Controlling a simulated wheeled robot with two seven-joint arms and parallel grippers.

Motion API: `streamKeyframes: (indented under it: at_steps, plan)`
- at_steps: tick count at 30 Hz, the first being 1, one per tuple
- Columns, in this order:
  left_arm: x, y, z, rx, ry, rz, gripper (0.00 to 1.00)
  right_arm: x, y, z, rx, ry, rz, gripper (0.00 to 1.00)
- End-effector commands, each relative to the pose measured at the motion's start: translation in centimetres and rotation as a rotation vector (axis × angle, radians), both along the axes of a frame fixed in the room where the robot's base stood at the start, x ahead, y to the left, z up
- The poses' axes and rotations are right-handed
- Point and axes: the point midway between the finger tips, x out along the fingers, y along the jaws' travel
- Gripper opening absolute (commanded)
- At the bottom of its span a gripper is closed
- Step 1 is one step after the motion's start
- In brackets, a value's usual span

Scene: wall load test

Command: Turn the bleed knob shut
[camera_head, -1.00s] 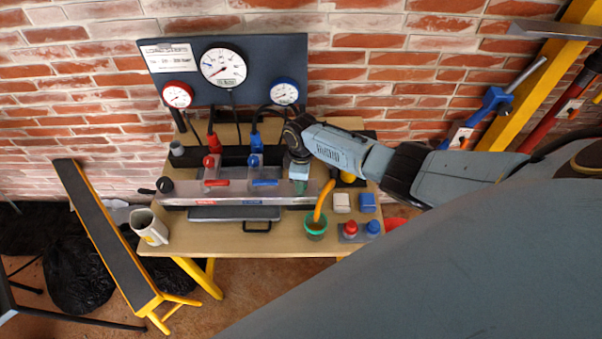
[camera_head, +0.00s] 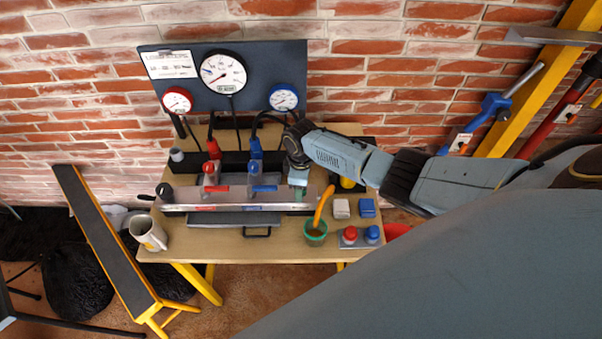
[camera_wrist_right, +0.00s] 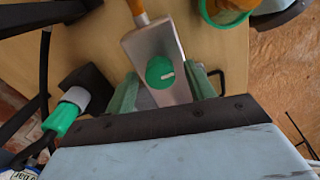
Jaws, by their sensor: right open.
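The bleed knob (camera_wrist_right: 160,72) is a round green knob with a white mark, on the end of the grey metal manifold (camera_wrist_right: 150,42). In the right wrist view it sits between the two green fingers of my right gripper (camera_wrist_right: 163,88), with gaps on both sides. The gripper is open. In the head view my right gripper (camera_head: 298,181) is over the right part of the manifold (camera_head: 240,207) and hides most of the knob. My left gripper is not in view.
The manifold has red (camera_head: 210,188) and blue (camera_head: 262,188) handles. Gauges (camera_head: 222,72) hang on a dark board behind.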

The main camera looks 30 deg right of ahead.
Motion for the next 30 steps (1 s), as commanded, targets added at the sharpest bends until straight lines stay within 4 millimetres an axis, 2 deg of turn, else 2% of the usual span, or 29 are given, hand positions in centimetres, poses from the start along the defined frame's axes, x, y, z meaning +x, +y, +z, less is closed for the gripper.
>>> streamKeyframes:
  at_steps: [5, 19, 24, 30]
  plan:
    - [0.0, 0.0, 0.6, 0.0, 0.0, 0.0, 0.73, 0.1, -0.1, 1.9, -0.001, -0.002, 0.0, 0.54]
    - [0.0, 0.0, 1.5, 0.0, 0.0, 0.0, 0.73, 0.2, -0.2, 11.2, 0.0, -0.004, 0.0, 0.54]
    - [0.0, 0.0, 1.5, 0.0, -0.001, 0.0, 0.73, 0.2, -0.3, 12.9, -0.001, -0.001, -0.002, 0.54]
    - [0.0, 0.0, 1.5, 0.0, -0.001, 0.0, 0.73, 0.2, -0.2, 13.3, -0.001, 0.0, -0.002, 0.54]
